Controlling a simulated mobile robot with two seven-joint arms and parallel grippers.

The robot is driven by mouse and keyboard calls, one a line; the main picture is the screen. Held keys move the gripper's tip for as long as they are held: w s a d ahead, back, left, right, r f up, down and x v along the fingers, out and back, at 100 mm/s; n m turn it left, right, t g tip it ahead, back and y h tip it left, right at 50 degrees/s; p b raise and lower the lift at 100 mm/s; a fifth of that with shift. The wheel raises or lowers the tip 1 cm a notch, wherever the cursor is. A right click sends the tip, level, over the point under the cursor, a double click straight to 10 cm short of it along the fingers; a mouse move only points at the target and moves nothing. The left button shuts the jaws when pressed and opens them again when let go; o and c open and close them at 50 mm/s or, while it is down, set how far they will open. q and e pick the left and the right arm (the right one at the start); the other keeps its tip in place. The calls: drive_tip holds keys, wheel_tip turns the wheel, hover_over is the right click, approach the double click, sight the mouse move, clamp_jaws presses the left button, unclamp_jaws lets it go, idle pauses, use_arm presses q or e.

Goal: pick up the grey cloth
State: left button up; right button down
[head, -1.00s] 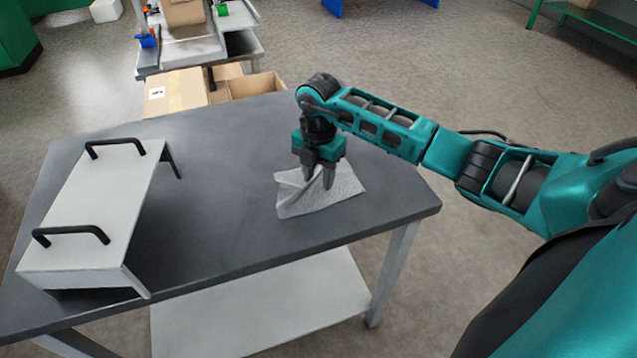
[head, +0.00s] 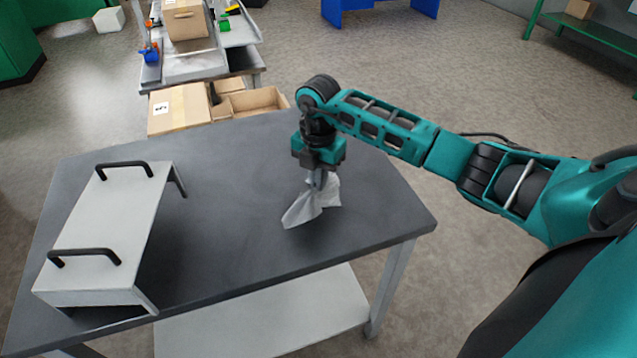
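The grey cloth (head: 312,206) is light grey and hangs bunched from my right gripper (head: 317,182) in the head view. The gripper points down over the right half of the dark table and is shut on the cloth's upper part. The cloth's lower left corner droops near or onto the table top; I cannot tell whether it touches. The fingertips are partly hidden by the cloth. My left gripper is not in view.
A white stand with two black handles (head: 113,225) stands on the left of the dark table (head: 240,200). The table's middle is clear.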

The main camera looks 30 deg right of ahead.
wheel_tip(320, 180, up, 7)
drive_tip(key=shift+f, duration=0.1)
idle(0.3)
